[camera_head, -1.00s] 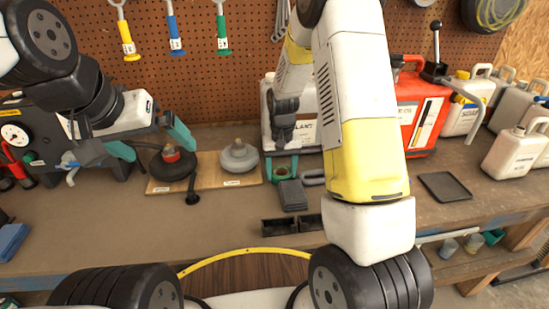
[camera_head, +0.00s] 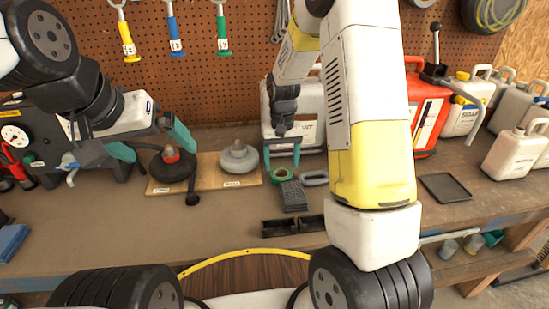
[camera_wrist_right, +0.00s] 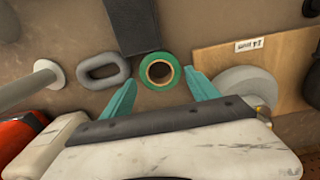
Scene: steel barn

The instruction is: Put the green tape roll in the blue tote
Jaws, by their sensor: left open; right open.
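The green tape roll (camera_head: 274,176) lies flat on the workbench, beside a dark grey block. It also shows in the right wrist view (camera_wrist_right: 142,71), ahead of and between the fingertips. My right gripper (camera_head: 282,160) is open and empty, just behind the roll in the head view; the fingers show in the wrist view (camera_wrist_right: 159,92) either side, apart from it. My left gripper (camera_head: 150,143) is open and empty over the left of the bench. A blue object (camera_head: 12,240) is at the left bench edge; I cannot tell whether it is the tote.
A dark grey block (camera_head: 293,196) and a grey oval ring (camera_wrist_right: 103,68) lie close to the roll. A wooden board (camera_head: 213,184) with grey and black parts is to the left. Jugs and a red can (camera_head: 428,112) stand behind. Bare bench lies front left.

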